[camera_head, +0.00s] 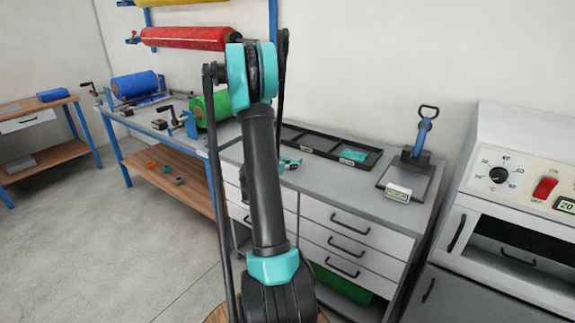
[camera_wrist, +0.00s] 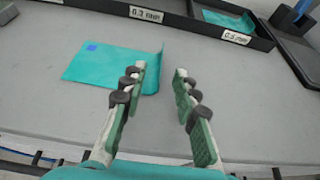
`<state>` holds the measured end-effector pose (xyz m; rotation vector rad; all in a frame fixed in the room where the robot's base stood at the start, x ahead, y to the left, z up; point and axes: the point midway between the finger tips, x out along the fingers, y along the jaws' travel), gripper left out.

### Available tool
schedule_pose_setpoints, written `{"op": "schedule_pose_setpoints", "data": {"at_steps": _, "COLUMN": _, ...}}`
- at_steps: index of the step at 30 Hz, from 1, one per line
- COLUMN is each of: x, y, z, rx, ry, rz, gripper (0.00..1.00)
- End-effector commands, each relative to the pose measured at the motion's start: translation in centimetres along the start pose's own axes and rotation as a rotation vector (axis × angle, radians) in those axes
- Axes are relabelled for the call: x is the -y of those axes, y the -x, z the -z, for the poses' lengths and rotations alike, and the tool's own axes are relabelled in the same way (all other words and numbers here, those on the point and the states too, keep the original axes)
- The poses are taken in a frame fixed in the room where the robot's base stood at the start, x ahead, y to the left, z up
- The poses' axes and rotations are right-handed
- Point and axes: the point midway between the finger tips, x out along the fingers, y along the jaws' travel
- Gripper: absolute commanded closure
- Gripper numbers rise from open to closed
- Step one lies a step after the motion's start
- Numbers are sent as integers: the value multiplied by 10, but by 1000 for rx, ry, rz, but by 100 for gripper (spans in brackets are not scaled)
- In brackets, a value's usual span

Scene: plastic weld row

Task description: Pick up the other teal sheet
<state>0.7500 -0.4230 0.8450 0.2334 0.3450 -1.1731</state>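A flat teal sheet (camera_wrist: 103,68) with a small blue square lies on the grey counter in the wrist view. Its right edge looks slightly raised. Another teal sheet (camera_wrist: 228,20) lies in the right compartment of the black tray, by the 0.5 mm label; it shows in the head view too (camera_head: 353,155). My gripper (camera_wrist: 160,76) is open and empty. Its left finger covers part of the loose sheet's right side, and the sheet's right edge shows between the fingers. Whether a finger touches it, I cannot tell.
The black divided tray (camera_wrist: 190,24) runs along the back of the counter. An oven (camera_head: 520,190) is at far right. A green roll (camera_head: 212,108) lies on the bench at left. The counter's front is clear.

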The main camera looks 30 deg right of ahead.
Motion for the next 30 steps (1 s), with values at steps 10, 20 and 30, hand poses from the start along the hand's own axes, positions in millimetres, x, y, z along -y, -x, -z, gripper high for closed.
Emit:
{"op": "schedule_pose_setpoints", "data": {"at_steps": 10, "x": -1, "y": -42, "z": -4, "rx": 0, "ry": -1, "rz": 3, "gripper": 70}}
{"op": "schedule_pose_setpoints", "data": {"at_steps": 20, "x": -1, "y": -50, "z": -4, "rx": 0, "ry": 0, "rz": 0, "gripper": 73}}
{"op": "schedule_pose_setpoints", "data": {"at_steps": 30, "x": -1, "y": -50, "z": -4, "rx": 0, "ry": 0, "rz": 0, "gripper": 100}}
